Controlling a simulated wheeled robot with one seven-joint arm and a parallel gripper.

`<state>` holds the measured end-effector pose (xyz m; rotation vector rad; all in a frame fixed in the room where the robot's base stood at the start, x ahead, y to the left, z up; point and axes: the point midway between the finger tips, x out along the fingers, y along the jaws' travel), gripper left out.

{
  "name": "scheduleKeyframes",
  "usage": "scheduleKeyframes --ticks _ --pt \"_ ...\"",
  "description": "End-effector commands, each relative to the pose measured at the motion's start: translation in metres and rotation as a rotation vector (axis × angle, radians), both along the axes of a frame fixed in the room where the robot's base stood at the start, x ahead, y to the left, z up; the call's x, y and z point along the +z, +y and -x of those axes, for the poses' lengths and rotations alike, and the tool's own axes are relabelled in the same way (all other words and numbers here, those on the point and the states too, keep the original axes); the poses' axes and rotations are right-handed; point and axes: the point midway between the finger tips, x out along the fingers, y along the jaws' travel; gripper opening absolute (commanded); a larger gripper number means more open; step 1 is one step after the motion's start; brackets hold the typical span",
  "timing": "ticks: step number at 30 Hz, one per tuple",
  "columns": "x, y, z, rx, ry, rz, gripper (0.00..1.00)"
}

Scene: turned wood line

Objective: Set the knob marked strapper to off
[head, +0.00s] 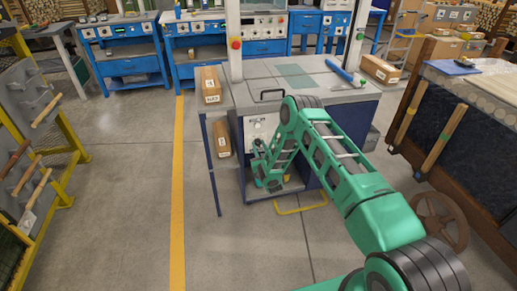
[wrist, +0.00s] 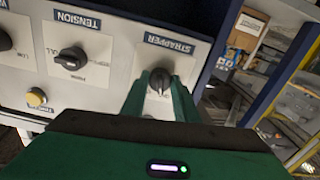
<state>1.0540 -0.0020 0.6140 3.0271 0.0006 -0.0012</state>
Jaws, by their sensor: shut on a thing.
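The strapper knob (wrist: 159,80) is a dark round knob on a pale panel, under a blue label reading STRAPPER (wrist: 168,44) in the wrist view. My gripper (wrist: 160,88) is shut on this knob, with one green finger on each side of it. The knob's pointer and most of its scale marks are too small or covered to read. In the head view, my gripper (head: 262,150) is at the front panel (head: 257,127) of the strapping table, and my arm hides much of that panel.
In the wrist view, a tension knob (wrist: 71,59) and a yellow button (wrist: 37,97) sit left of the strapper knob. A yellow floor bar (head: 301,208) lies below. Open floor is at the left.

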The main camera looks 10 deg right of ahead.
Motion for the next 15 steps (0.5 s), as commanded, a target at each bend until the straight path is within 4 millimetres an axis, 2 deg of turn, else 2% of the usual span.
scheduleKeyframes --ticks 6,15 --pt "-0.0005 -0.0005 0.0000 0.000 0.001 0.120 0.05" --pt "-0.0003 0.0001 -0.0001 0.000 0.001 0.194 0.05"
